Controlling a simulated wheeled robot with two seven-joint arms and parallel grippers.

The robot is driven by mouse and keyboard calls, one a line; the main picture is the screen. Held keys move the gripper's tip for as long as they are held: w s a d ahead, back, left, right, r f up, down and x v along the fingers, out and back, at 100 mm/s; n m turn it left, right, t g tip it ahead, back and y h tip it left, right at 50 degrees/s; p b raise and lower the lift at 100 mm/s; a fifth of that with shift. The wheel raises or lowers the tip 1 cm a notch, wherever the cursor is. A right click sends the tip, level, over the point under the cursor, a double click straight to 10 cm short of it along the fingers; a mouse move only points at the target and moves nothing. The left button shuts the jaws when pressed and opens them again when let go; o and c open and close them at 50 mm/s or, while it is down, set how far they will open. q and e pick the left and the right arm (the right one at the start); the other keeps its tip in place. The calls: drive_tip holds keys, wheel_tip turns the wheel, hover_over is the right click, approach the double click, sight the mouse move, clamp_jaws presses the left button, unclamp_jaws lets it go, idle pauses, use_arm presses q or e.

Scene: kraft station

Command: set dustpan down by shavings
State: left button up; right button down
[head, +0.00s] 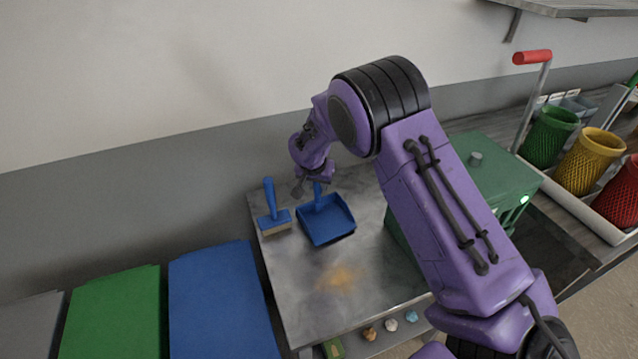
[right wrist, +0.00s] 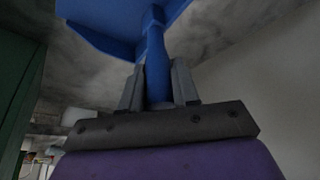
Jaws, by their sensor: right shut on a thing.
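The blue dustpan (head: 327,224) is over the grey metal table, its handle toward the wall. My right gripper (head: 311,187) is shut on its handle. In the right wrist view the dustpan handle (right wrist: 157,65) stands between the two fingers (right wrist: 158,88). I cannot tell for sure whether the pan touches the table. The shavings (head: 341,277) are a small orange-tan patch on the table, in front of the pan and apart from it. My left gripper is not in view.
A blue hand brush (head: 273,212) lies just left of the dustpan. A green box machine (head: 492,172) stands right, partly behind my arm. Blue (head: 222,300) and green (head: 112,315) bins stand left of the table.

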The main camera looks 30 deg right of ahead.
drive_tip(key=shift+f, duration=0.3)
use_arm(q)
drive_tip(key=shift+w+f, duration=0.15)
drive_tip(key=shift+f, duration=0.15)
use_arm(e)
drive_tip(key=shift+w+a, duration=0.1)
drive_tip(key=shift+w, duration=0.1)
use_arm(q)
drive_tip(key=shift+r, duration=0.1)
use_arm(e)
drive_tip(key=shift+s, duration=0.1)
drive_tip(key=shift+f, duration=0.25)
drive_tip(key=c, duration=0.8)
unclamp_jaws()
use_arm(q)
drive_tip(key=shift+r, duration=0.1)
use_arm(e)
drive_tip(key=shift+o, duration=0.2)
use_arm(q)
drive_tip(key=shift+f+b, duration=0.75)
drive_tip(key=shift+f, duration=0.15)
use_arm(e)
drive_tip(key=v, duration=1)
drive_tip(key=shift+r, duration=0.25)
